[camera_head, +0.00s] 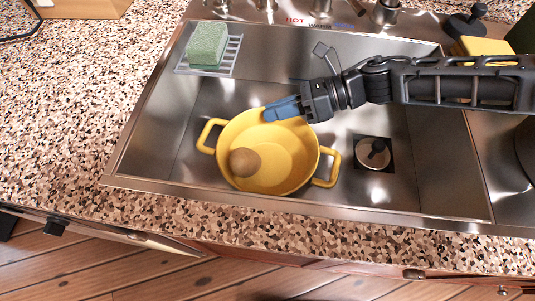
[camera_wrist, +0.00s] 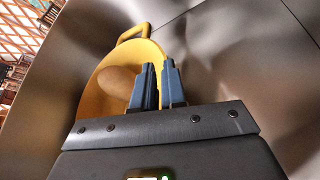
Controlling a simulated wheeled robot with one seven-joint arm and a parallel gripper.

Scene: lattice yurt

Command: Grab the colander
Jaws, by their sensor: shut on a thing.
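The yellow colander (camera_head: 288,160) has two loop handles and sits in the steel sink. It also shows in the wrist view (camera_wrist: 96,98), behind my fingers. A brown, rounded object (camera_head: 244,162) lies inside it; in the wrist view this object (camera_wrist: 118,80) is partly hidden by a finger. My gripper (camera_head: 270,112) reaches in from the right, with its blue fingertips at the colander's far rim. In the wrist view, my gripper (camera_wrist: 158,82) has its fingers close together on either side of the rim, shut on it. The exact contact is hidden by the fingers.
The steel sink (camera_head: 140,120) has walls around the colander. A green sponge (camera_head: 208,44) rests on a wire rack (camera_head: 236,58) at its back left corner. A drain plug (camera_head: 374,152) is right of the colander. Speckled counter (camera_head: 70,110) lies clear at left.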

